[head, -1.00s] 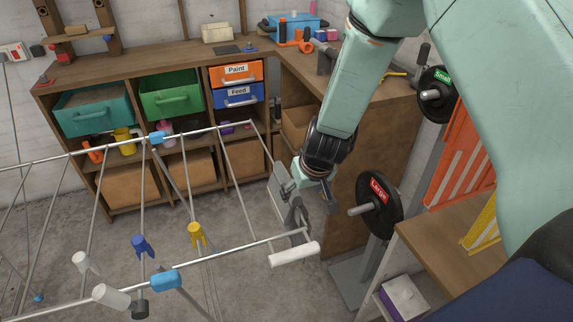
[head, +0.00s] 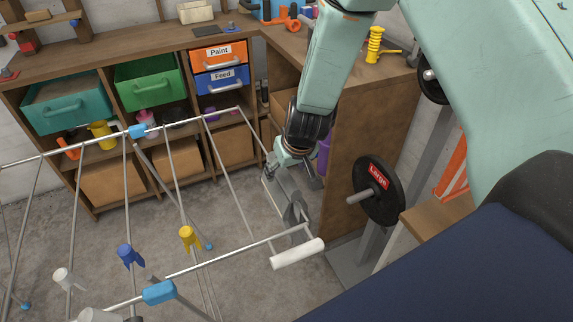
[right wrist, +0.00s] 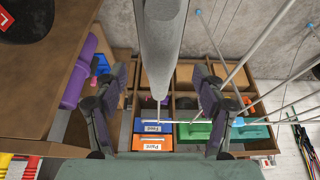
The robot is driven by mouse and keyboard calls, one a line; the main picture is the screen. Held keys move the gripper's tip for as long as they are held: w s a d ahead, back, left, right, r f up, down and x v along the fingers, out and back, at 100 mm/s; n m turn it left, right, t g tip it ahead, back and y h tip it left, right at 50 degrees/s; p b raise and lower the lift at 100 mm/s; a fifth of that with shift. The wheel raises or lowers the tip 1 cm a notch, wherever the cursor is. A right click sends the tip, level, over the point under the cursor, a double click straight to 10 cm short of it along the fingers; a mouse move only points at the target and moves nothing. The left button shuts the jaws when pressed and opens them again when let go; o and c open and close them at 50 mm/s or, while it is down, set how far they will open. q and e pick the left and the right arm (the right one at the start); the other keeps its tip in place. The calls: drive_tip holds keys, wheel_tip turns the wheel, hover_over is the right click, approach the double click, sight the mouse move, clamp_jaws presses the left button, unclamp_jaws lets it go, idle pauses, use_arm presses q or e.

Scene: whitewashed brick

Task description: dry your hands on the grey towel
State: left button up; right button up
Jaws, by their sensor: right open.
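The grey towel (head: 276,195) hangs over the right end rail of a metal drying rack (head: 212,262) in the head view, partly hidden by my gripper. In the right wrist view the towel (right wrist: 160,45) shows nearly edge-on as a grey fold, top centre, between my fingers. My right gripper (head: 298,200) is at this rail, pointing down over the towel. In the right wrist view my right gripper (right wrist: 160,80) is open, one finger on each side of the towel with gaps visible. My left gripper is not in view.
A black weight plate labelled Large (head: 378,190) is on a stand right of my gripper. A wooden shelf with bins and a Paint drawer (head: 219,54) stands behind. Coloured pegs, such as the yellow one (head: 189,238), are on the rack. Bare floor lies below.

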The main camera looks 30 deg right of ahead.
drive_tip(key=b+x, duration=0.2)
drive_tip(key=x, duration=0.4)
drive_tip(key=shift+w, duration=0.25)
drive_tip(key=shift+s+a+r, duration=0.1)
drive_tip(key=shift+s+r, duration=0.3)
drive_tip(key=shift+s, duration=0.15)
drive_tip(key=shift+w+f, duration=0.4)
drive_tip(key=shift+w, duration=0.15)
drive_tip(key=c, duration=0.3)
drive_tip(key=shift+s+r, duration=0.3)
drive_tip(key=shift+s, duration=0.1)
drive_tip(key=c, duration=0.5)
drive_tip(key=shift+c, duration=0.8)
drive_tip(key=shift+w+f, duration=0.2)
drive_tip(key=shift+w, duration=0.05)
drive_tip(key=shift+c, duration=1.3)
drive_tip(key=shift+s+r, duration=0.1)
clamp_jaws()
